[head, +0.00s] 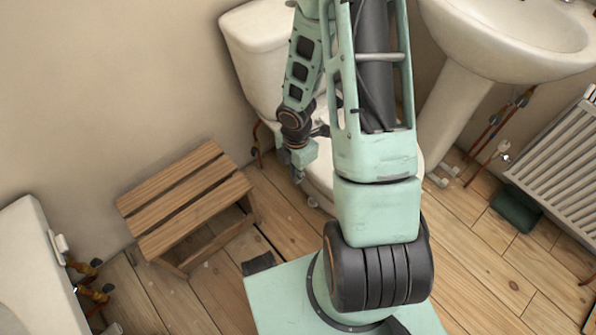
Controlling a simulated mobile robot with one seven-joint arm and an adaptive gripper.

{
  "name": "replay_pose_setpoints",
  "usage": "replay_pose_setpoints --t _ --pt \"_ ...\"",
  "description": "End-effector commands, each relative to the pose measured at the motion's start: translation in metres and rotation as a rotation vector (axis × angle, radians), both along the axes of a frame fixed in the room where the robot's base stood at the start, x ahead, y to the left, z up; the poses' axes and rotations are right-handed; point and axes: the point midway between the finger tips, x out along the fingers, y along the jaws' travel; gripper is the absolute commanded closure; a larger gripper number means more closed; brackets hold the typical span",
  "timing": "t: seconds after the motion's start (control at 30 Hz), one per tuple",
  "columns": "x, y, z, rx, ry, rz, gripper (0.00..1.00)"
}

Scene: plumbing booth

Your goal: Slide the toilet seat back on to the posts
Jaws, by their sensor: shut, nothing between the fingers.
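The white toilet stands against the back wall, mostly behind my arm. Its cistern (262,50) shows at the upper left of the arm. Part of the white bowl or seat (321,172) shows low beside the arm; I cannot tell the seat from the bowl here. The posts are hidden or too small to make out. My gripper (298,176) is shut and empty, pointing down at the left edge of the toilet. I cannot tell whether it touches it.
A wooden slatted step stool (187,196) stands left of the toilet. A white pedestal basin (515,40) and a radiator (560,150) are at the right, with a dark green object (516,208) on the floor. A white tub edge (30,260) is at the left.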

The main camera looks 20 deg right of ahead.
Motion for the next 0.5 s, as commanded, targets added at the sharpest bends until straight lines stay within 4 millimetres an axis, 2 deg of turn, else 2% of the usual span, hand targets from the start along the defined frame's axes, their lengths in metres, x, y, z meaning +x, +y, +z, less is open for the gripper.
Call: replay_pose_setpoints --t 0.03,0.23,0.3,0.5 --pt "0.000 0.001 -0.018 -0.001 0.002 0.002 1.00" --pt "-0.001 0.000 -0.059 -0.002 0.002 0.001 1.00" --pt "0.004 -0.010 -0.051 0.000 -0.002 -0.006 1.00" --pt "0.011 -0.027 -0.050 0.000 -0.002 -0.003 1.00"
